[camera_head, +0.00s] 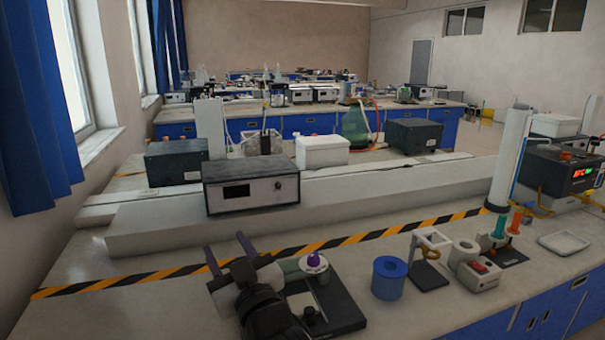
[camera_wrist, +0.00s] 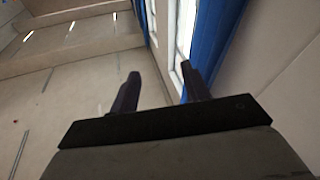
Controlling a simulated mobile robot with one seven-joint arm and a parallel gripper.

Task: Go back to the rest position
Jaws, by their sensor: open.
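My gripper (camera_head: 224,243) shows in the camera_head view above the near bench, at the lower left of centre. Its two dark purple fingers are apart and point up and away. Nothing is between them. In the wrist view the gripper (camera_wrist: 160,70) also shows two spread fingers with an empty gap. Behind them are a blue curtain (camera_wrist: 215,40), a bright window and pale room surfaces.
The near bench (camera_head: 110,295) has a yellow-black striped line. A grey instrument box (camera_head: 250,182) sits behind. The bench's left part is clear.

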